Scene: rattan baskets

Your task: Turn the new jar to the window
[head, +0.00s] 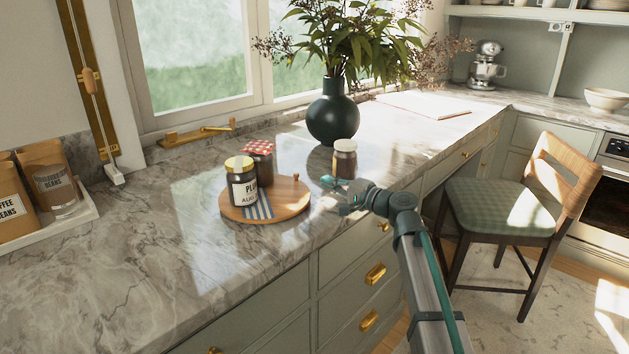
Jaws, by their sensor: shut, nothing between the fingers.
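A dark jar with a yellow lid and a white label reading "PL…" and "AUG" (242,190) stands on a round wooden board (290,205). A jar with a red checked lid (262,168) stands behind it on the board, partly hidden. The window (195,50) is behind the counter. Which jar is the new one is not clear.
A striped cloth (258,207) lies on the board. A dark vase with leafy branches (333,118) stands behind the third jar. Bags on a white tray (70,215) are at far left. The counter's left front is clear. A chair (510,190) stands at right.

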